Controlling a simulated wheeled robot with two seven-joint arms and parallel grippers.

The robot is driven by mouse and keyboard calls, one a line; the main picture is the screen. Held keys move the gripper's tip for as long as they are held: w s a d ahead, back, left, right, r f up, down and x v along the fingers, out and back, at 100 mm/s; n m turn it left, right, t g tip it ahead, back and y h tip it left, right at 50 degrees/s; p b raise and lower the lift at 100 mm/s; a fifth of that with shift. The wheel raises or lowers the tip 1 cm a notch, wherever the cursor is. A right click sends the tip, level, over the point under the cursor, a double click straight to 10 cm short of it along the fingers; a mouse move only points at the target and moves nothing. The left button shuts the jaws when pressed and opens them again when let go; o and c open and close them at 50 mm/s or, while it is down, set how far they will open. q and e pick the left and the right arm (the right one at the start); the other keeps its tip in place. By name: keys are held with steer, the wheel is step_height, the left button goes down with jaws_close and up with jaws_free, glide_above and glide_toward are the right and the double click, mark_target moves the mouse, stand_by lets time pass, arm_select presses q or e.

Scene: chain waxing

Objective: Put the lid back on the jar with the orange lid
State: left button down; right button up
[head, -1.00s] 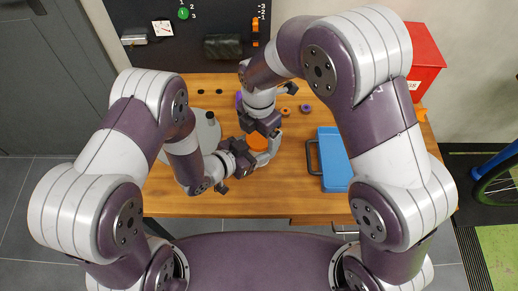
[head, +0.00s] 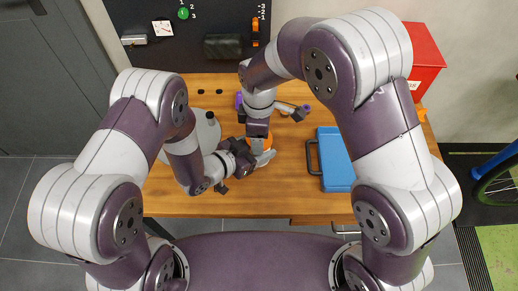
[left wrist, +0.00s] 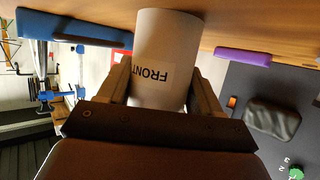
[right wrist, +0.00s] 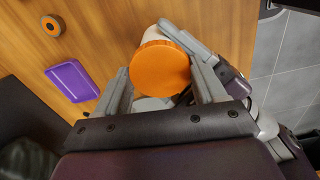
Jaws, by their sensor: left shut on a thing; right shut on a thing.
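The white jar (left wrist: 165,62) with a label reading FRONT is between the fingers of my left gripper (left wrist: 164,85), which is shut on it; the left wrist view is upside down. The orange lid (right wrist: 160,69) lies at the jar's top in the right wrist view, between the fingers of my right gripper (right wrist: 163,88), which is shut on it. In the head view the lid (head: 262,144) shows partly under my right gripper (head: 258,136), beside my left gripper (head: 246,158). I cannot tell whether the lid is fully seated; the rim is hidden.
A blue case (head: 335,160) with a dark handle lies to the right on the wooden table (head: 290,195). The table's front is clear.

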steer(key=o, duration=1.2)
steer(key=shift+c, duration=0.2)
steer(key=shift+s, duration=0.1)
step_height(320, 180, up, 4)
steer(key=shift+r, duration=0.25)
steer(key=shift+c, duration=0.3)
